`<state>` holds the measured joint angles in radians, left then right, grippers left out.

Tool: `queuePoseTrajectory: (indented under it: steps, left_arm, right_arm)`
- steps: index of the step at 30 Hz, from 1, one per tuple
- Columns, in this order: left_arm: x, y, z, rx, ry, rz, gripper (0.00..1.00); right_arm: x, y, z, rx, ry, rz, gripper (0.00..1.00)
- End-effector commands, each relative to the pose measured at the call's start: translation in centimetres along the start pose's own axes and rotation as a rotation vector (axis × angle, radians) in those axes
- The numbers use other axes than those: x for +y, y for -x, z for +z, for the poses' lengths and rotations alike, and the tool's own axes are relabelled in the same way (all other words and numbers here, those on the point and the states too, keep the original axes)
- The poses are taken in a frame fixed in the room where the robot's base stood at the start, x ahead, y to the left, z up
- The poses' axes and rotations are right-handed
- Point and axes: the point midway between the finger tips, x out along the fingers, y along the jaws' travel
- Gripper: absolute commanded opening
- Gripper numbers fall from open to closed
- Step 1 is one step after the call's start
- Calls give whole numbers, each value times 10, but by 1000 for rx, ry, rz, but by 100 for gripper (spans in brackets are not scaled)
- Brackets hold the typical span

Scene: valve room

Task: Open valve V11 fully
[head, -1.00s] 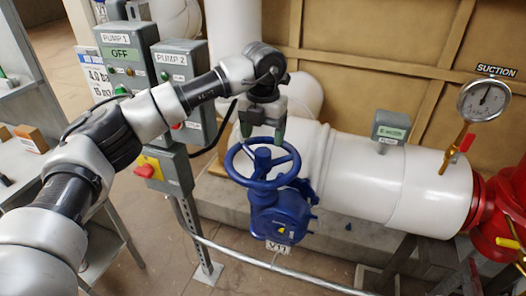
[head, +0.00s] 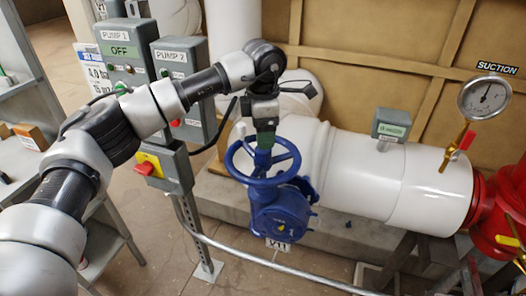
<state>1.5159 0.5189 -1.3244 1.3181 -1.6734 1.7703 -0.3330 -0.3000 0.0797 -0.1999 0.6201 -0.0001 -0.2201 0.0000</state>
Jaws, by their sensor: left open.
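Valve V11 is a blue valve with a round spoked handwheel (head: 262,182) facing up, on a blue gear body (head: 280,218). A small white tag reading V11 (head: 277,245) hangs below it. My left gripper (head: 265,142) reaches in from the left and points down over the middle of the wheel, at its hub. Its jaws are open. The green-tipped fingers line up in this view, so the gap between them and any contact with the hub cannot be told. The fingers partly hide the hub and the far rim. My right gripper is not in view.
A white pipe (head: 378,180) runs right from the valve to a red flange (head: 485,205), with a suction gauge (head: 485,98) above. Grey PUMP 1 (head: 125,52) and PUMP 2 (head: 170,58) boxes stand behind my left arm. A metal rail (head: 235,256) passes below the valve.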

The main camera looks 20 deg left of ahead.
Motion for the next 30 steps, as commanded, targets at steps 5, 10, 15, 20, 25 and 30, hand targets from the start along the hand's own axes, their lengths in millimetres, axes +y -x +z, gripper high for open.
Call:
queuePoseTrajectory:
  steps: [5, 10, 15, 20, 25, 30]
  left_arm:
    - [0, 0, 0, 0, -255, 1, 72]
    - [0, 0, 0, 0, -395, 0, 72]
    - [0, 0, 0, 0, -502, 0, 72]
    - [0, 0, 0, 0, -738, 0, 72]
    - [0, 0, 0, 0, -979, 0, 72]
    - [0, 0, 0, 0, -1102, 0, 72]
  right_arm:
    - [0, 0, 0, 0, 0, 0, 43]
    - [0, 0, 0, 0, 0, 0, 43]
    - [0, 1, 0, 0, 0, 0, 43]
    - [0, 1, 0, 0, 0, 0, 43]
    - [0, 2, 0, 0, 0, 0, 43]
    - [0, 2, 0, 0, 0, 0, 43]
